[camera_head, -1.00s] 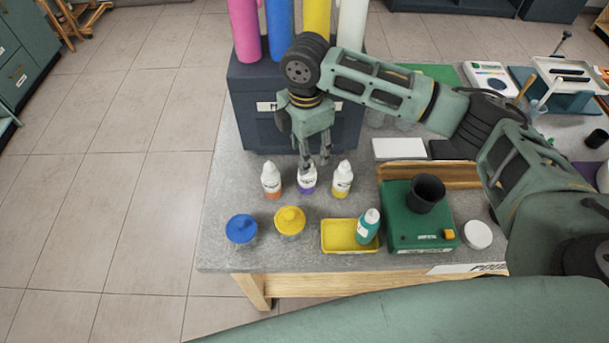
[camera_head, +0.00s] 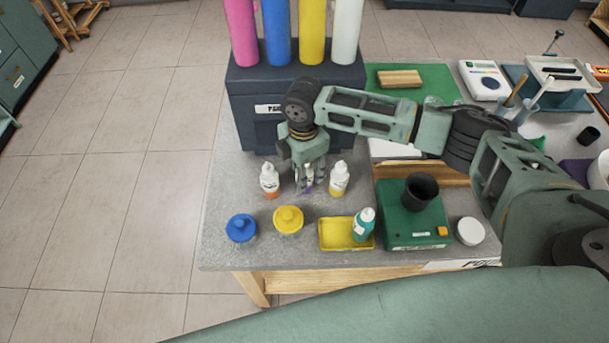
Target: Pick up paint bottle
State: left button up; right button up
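Three white-capped paint bottles stand in a row on the grey table: an orange one (camera_head: 270,181), a purple one (camera_head: 308,181) and a yellow one (camera_head: 339,180). A teal bottle (camera_head: 363,224) stands at the right end of a yellow tray (camera_head: 334,236). My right gripper (camera_head: 309,186) points down around the purple bottle, one finger on each side. The fingers are apart and partly hide the bottle; firm contact is not visible. The bottle appears upright on the table. My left gripper is out of view.
Blue (camera_head: 241,229) and yellow (camera_head: 288,219) lidded jars stand in front. A green box (camera_head: 415,229) with a black cup (camera_head: 419,190) is at right. A dark holder (camera_head: 250,105) with tall coloured rolls stands behind the gripper. The table's left edge is clear.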

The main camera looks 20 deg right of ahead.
jog(key=c, duration=0.9)
jog(key=shift+r, duration=0.1)
jog(key=shift+w+r, duration=0.1)
jog(key=shift+r, duration=0.3)
notch_tip(320, 180, up, 9)
jog(key=shift+f+b, duration=0.1)
jog(key=shift+b, duration=0.75)
notch_tip(320, 180, up, 4)
jog(key=p, duration=0.5)
jog(key=shift+r, duration=0.25)
jog(key=shift+r+p, duration=0.85)
jog(key=shift+p, duration=0.4)
